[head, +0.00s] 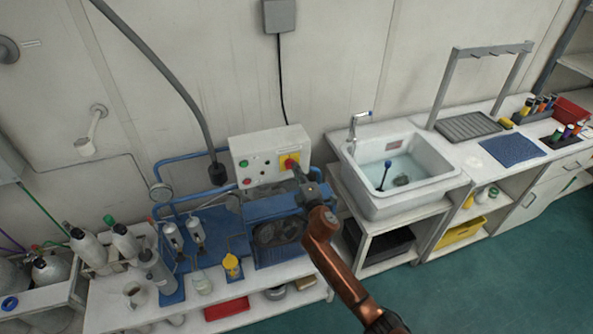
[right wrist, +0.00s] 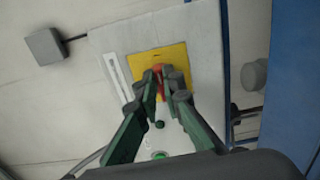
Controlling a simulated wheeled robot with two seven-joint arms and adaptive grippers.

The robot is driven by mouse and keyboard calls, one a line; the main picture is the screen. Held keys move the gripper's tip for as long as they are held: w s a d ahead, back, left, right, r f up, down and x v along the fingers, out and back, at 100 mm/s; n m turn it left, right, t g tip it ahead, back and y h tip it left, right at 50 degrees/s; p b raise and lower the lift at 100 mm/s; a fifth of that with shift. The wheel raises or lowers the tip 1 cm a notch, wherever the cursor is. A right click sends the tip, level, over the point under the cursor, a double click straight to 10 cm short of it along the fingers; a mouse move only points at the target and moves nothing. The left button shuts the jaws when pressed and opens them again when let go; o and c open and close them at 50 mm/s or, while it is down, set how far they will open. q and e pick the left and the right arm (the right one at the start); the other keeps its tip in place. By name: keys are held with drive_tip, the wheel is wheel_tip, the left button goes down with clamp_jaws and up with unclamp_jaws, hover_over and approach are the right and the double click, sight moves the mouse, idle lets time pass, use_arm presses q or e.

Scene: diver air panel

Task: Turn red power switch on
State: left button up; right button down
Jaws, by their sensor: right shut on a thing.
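The red power switch (head: 289,162) sits on a yellow plate at the right side of a white control panel (head: 258,151). In the right wrist view the red switch (right wrist: 158,72) shows between my fingertips, in front of the yellow plate (right wrist: 174,56). My right gripper (head: 297,171) reaches the panel from the lower right, and it also shows in the right wrist view (right wrist: 159,78). It is shut on the red switch, whose lower part the fingers partly hide. The exact turn of the switch is hard to tell. My left gripper is not in view.
Blue compressor equipment (head: 275,207) stands just below the panel. A white sink (head: 401,170) is to the right. Gas cylinders (head: 88,247) stand at the lower left, and a thick grey hose (head: 185,95) hangs left of the panel. The green floor (head: 500,280) is open at the lower right.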

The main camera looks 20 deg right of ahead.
drive_tip(key=shift+m, duration=0.3)
drive_tip(key=c, duration=2.1)
unclamp_jaws()
drive_tip(key=s, duration=1.2)
drive_tip(key=shift+d, duration=0.2)
